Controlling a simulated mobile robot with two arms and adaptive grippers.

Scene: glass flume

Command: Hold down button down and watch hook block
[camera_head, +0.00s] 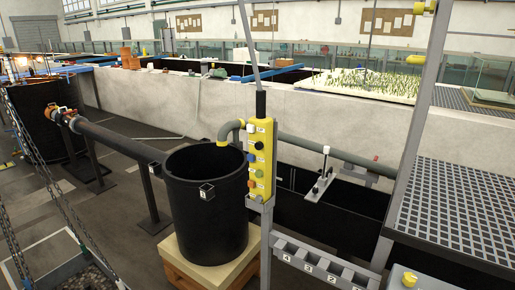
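A yellow control pendant (251,181) hangs upright from a cable, in front of a grey post near the middle of the view. Several buttons in different colours run down its face; their labels are too small to read, so I cannot tell which one is the down button. I cannot make out a hook block. Chains (37,160) slant down at the left edge towards a frame with stones (87,279) at the lower left. Neither of my grippers is in view.
A black barrel (205,225) stands on a wooden base left of the pendant. A dark pipe (115,141) runs in from the left. Numbered grey slots (320,262) sit below right, a grated platform (460,210) at right. The floor at left is partly clear.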

